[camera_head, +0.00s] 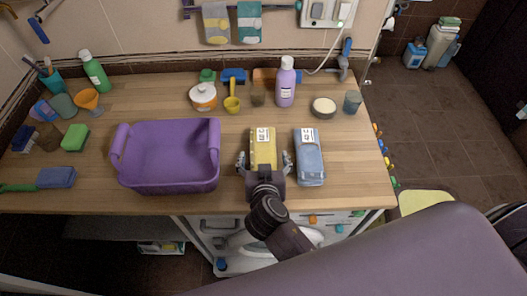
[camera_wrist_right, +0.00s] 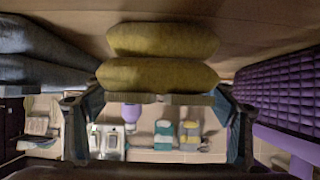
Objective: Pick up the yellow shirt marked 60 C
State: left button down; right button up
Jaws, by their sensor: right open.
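The yellow shirt (camera_head: 263,147) lies folded on the wooden counter, with a white tag at its far end; the tag's print is too small to read surely. My right gripper (camera_head: 265,162) is open, with one finger on each side of the shirt's near part. In the right wrist view the yellow shirt (camera_wrist_right: 160,58) shows as two thick folds between the spread fingers of my right gripper (camera_wrist_right: 157,112). I cannot tell whether the fingers touch it. My left gripper is not in view.
A folded blue garment (camera_head: 309,163) with a white tag lies close to the right. A purple basket (camera_head: 168,187) stands to the left. Bottles, including a lilac one (camera_head: 285,88), and small containers line the back. The counter's front edge (camera_head: 345,208) is close to my right arm.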

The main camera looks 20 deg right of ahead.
jog(key=shift+w+d+f, duration=0.2)
jog(key=shift+w, duration=0.4)
jog(key=shift+w+d+f, duration=0.1)
jog(key=shift+w+f, duration=0.25)
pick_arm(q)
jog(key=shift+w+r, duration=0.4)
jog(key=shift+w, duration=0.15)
pick_arm(e)
jog(key=c, duration=1.4)
